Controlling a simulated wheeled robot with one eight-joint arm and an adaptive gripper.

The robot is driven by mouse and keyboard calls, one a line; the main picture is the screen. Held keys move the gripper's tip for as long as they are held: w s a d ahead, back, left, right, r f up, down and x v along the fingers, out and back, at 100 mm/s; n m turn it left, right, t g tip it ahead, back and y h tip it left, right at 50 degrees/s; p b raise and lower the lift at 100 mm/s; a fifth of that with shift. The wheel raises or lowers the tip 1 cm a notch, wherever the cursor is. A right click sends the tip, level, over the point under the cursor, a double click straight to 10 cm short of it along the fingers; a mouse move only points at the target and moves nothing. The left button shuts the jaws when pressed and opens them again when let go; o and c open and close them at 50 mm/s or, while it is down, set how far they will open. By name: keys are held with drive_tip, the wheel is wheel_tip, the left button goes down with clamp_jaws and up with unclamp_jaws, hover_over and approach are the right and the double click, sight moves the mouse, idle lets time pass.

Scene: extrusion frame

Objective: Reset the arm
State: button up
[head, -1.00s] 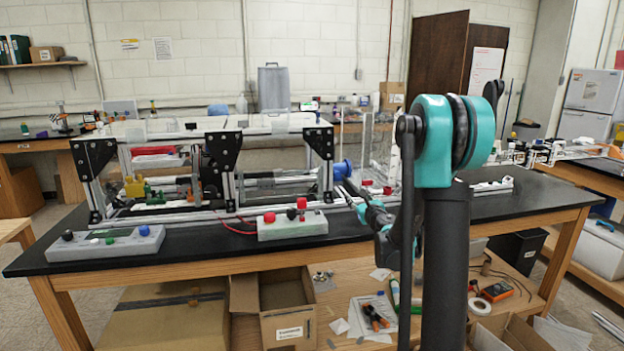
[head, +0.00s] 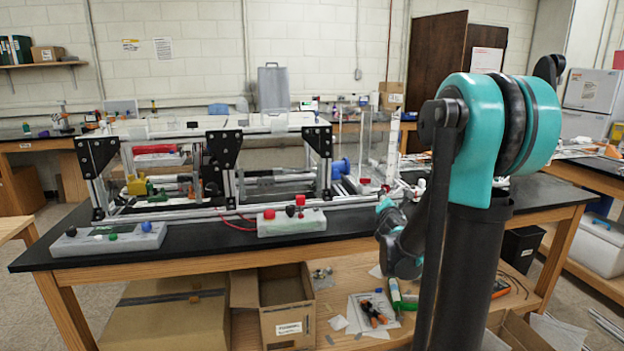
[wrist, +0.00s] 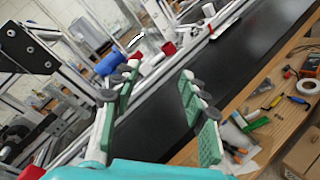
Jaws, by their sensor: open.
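My gripper (wrist: 160,105) shows in the wrist view with its two green-padded fingers spread apart and nothing between them. It is above the black bench top (wrist: 150,140), to the right of the extrusion frame (wrist: 30,50). In the head view my teal and black arm stands at the right, and its forearm reaches toward the bench; the fingers are hidden there. The extrusion frame (head: 228,150) stands on the bench with black corner brackets and clear panels. A blue knob (head: 340,168) sits at its right end, also seen in the wrist view (wrist: 108,64).
A control box with red and black knobs (head: 291,222) and a grey box with coloured buttons (head: 108,238) sit along the bench's front edge. An open cardboard box (head: 287,310) and loose tools (head: 374,310) lie on the lower shelf. The bench's front right is mostly clear.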

drive_tip(key=s+d+f+m+g, duration=0.1)
drive_tip(key=s+f+m+g, duration=0.2)
drive_tip(key=s+f+m, duration=0.35)
drive_tip(key=s+d+f+m+g, duration=0.1)
drive_tip(key=s+f+m+g, duration=0.3)
drive_tip(key=s+m, duration=0.55)
drive_tip(key=s+a+f+m+g+y, duration=0.1)
drive_tip(key=s+a+f+m, duration=0.3)
drive_tip(key=s, duration=0.5)
drive_tip(key=s+a+f+m+g+y, duration=0.2)
drive_tip(key=s+a+f+m+g, duration=0.2)
drive_tip(key=s, duration=0.5)
drive_tip(key=shift+s+a+f+y, duration=0.25)
drive_tip(key=shift+a+f+y, duration=0.05)
drive_tip(key=shift+f, duration=0.45)
